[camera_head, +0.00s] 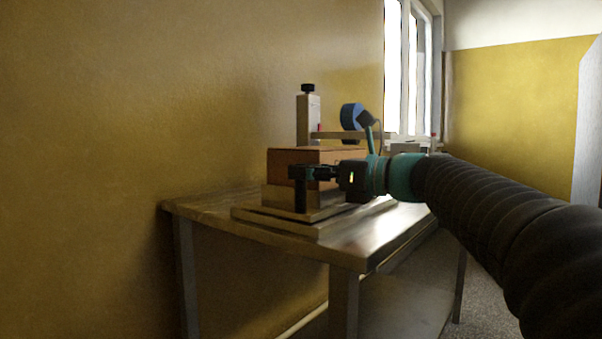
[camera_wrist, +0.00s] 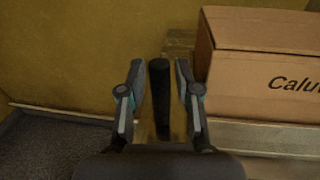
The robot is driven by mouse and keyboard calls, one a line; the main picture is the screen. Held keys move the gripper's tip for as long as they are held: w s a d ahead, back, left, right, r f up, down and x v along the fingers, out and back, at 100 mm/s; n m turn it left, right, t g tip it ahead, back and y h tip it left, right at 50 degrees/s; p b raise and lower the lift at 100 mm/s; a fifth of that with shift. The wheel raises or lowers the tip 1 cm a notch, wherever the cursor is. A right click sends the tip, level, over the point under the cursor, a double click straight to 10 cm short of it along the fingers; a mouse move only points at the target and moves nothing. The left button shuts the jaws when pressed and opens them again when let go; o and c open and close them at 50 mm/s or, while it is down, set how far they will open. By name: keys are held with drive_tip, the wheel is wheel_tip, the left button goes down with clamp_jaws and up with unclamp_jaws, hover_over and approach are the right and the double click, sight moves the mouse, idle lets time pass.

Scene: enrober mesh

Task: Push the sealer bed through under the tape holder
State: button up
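The sealer bed (camera_head: 275,210) is a pale platform on the table, with a brown cardboard box (camera_head: 300,160) on it. The box also shows in the wrist view (camera_wrist: 262,60), with part of a printed word. A dark upright handle (camera_head: 301,197) stands at the bed's near end. The tape holder is an arm carrying a blue roll (camera_head: 352,117), above and behind the box. My gripper (camera_head: 312,173) is at the handle. In the wrist view its fingers (camera_wrist: 160,75) stand on either side of the handle (camera_wrist: 160,100), with gaps showing on both sides.
A pale column (camera_head: 308,118) with a black knob rises behind the box. A wooden table (camera_head: 350,245) bears everything, with bare top to the right of the bed's base. A yellow wall stands close behind and left. A window (camera_head: 408,65) is at the back.

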drive_tip(key=shift+w+a, duration=0.3)
drive_tip(key=shift+a, duration=0.3)
clamp_jaws()
